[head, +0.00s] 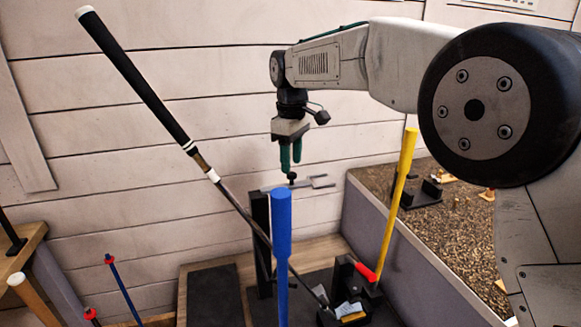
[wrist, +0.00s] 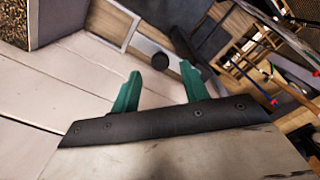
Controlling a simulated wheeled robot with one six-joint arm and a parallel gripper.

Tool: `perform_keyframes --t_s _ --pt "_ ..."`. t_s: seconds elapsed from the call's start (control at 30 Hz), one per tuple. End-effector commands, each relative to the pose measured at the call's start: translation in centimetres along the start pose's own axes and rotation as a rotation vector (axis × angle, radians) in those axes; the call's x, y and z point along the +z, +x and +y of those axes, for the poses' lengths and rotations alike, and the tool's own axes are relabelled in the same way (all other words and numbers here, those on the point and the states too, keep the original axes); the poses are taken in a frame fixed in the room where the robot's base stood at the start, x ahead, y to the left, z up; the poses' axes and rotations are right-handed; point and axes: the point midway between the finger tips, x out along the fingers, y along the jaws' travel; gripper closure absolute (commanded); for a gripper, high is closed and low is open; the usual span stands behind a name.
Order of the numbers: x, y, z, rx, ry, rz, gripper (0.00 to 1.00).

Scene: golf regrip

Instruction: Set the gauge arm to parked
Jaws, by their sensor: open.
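The gauge arm (head: 318,181) is a flat grey bar with a forked right end, lying roughly level at the top of a black post (head: 260,228) in the head view. A small black knob (head: 291,178) stands on it. My gripper (head: 290,166) points down just above the knob, its two green fingers apart and empty. In the wrist view, the knob (wrist: 160,61) appears between and beyond the fingertips of my gripper (wrist: 160,70). I cannot tell whether the fingers overlap the knob in height. No parked mark can be made out.
A golf club (head: 137,82) leans from upper left down to the vise (head: 350,290) with a red handle (head: 366,271). A blue upright rod (head: 282,235) stands in front of the post. A yellow rod (head: 397,205) stands at right, near a gravel-topped bench (head: 445,245).

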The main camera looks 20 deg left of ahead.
Motion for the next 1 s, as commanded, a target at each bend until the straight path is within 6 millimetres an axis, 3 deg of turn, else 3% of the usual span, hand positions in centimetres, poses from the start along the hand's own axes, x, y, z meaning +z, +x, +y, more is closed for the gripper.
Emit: perform_keyframes --t_s 0.2,0.37,0.93,1.0 --pt "-0.1 -3.6 0.0 0.001 -0.001 0.002 0.55" --pt "-0.1 -4.7 -0.1 0.000 -0.001 0.001 0.55" --pt "-0.2 -4.8 0.1 0.006 0.047 0.008 0.55" --pt "0.0 -3.0 -0.2 -0.007 0.100 -0.010 0.55"
